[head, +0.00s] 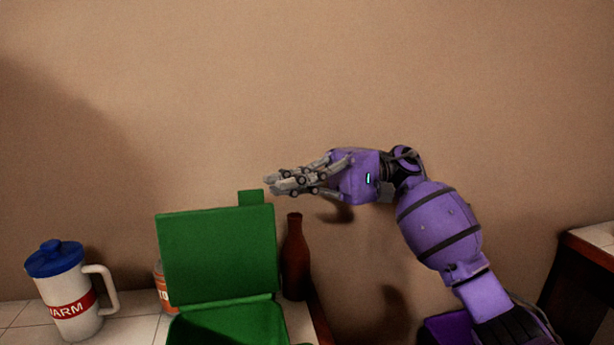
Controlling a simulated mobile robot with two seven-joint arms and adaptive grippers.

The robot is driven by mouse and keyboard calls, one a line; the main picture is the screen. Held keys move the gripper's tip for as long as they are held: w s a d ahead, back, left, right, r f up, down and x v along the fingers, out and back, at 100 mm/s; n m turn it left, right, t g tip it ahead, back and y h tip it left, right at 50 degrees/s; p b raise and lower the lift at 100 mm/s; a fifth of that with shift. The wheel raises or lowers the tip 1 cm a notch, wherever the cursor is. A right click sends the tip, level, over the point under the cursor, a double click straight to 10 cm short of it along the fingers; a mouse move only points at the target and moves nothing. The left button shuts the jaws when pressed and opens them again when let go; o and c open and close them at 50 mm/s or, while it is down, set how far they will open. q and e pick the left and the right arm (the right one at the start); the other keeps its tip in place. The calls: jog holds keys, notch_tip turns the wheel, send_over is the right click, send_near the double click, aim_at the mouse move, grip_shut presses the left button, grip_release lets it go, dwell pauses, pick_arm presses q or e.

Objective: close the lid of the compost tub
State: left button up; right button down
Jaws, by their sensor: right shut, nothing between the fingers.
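The green compost tub (228,326) stands on the counter at the bottom of the head view, its lower part cut off by the frame. Its green lid (218,254) stands open, raised nearly upright at the back, with a small tab (251,197) on its top edge. My right gripper (268,187) is shut and empty. It shows just above and to the right of the lid's top edge, fingers pointing left. I cannot tell whether it touches the tab. My left gripper is out of view.
A white jug with a blue lid (56,258) stands at the left on the tiled counter (130,329). A jar (161,283) is partly hidden behind the lid. A brown bottle (295,262) stands close to the lid's right side. Another wood-edged surface (590,246) is at the far right.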

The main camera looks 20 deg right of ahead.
jog(key=shift+s+a+p, duration=0.1)
jog(key=shift+a+p, duration=0.2)
jog(key=shift+a, duration=1.65)
